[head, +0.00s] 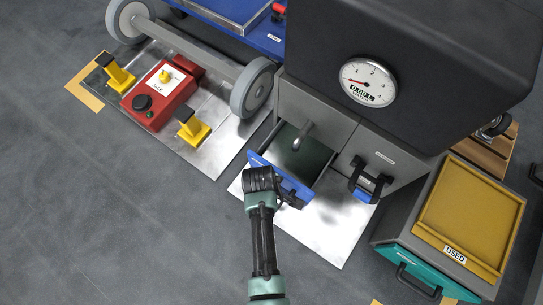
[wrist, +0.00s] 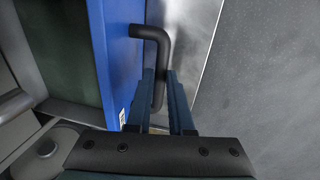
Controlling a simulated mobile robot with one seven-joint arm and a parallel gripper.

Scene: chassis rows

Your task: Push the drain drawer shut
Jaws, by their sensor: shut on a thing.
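The drain drawer (head: 289,187) has a blue front and a dark green inside, and stands pulled out of the grey cabinet under a metal tap (head: 302,134). My gripper (head: 262,178) is at the drawer's front, seen from above in the head view. In the wrist view, my gripper's fingers (wrist: 166,100) are closed on the black bar handle (wrist: 151,32) of the blue drawer front (wrist: 122,60). The head view hides the fingertips behind my wrist.
A door with a black handle and blue latch (head: 369,180) is right of the drawer. A red jack unit (head: 160,98) and a wheeled blue cart (head: 245,30) are at left. Floor in front is clear.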

